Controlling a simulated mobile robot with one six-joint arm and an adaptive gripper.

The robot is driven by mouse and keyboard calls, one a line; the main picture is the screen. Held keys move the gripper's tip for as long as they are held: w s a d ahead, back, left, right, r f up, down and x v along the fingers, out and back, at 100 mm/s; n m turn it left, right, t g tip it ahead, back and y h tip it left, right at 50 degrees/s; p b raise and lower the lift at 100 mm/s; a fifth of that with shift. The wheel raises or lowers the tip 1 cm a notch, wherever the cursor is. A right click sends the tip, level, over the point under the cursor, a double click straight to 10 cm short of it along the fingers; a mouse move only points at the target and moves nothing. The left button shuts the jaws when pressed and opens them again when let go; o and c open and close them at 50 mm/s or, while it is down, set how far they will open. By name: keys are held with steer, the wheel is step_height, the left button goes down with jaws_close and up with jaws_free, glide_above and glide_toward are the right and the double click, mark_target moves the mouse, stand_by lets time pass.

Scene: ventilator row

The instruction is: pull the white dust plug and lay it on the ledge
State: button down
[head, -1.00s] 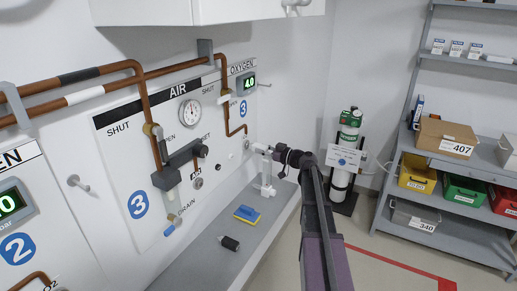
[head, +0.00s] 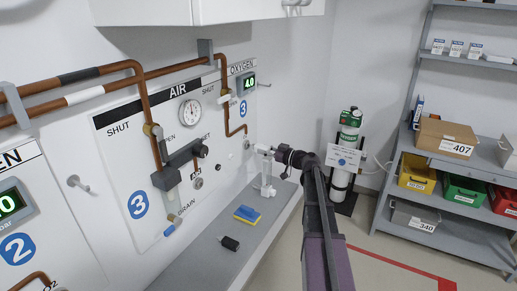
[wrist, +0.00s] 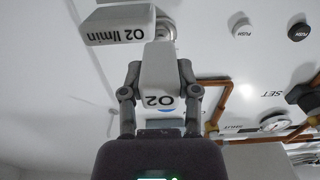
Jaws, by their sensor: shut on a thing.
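My gripper (head: 276,154) is shut on a white flowmeter body marked O2 (wrist: 158,72), gripped between both fingers in the wrist view (wrist: 158,92). In the head view the flowmeter's clear tube (head: 266,180) hangs upright below the gripper, above the far end of the grey ledge (head: 196,268). In the wrist view a round white piece (wrist: 241,27), which may be the white dust plug, sits on the panel beside a dark round one (wrist: 299,31). My gripper is apart from both.
A blue and yellow sponge (head: 247,213) and a dark cylinder (head: 229,243) lie on the ledge. Copper pipes and a gauge (head: 190,113) stand out from the panel. An oxygen cylinder (head: 345,150) stands behind my arm. The near ledge is bare.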

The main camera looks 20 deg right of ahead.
mark_target(269, 151)
steer(key=shift+s+d, duration=0.35)
steer(key=shift+s, duration=0.15)
stand_by(0.9)
steer(key=shift+s+d, duration=0.2)
steer(key=shift+s, duration=0.05)
steer(key=shift+s+d, duration=0.25)
steer(key=shift+s, duration=0.05)
steer(key=shift+s+d, duration=0.45)
steer(key=shift+s, duration=0.1)
steer(key=shift+s+d, duration=0.4)
steer(key=shift+s, duration=0.15)
steer(key=shift+s+d, duration=0.2)
steer(key=shift+s, duration=0.1)
steer(key=shift+v, duration=0.9)
step_height(269, 151, up, 6)
steer(key=p, duration=0.6)
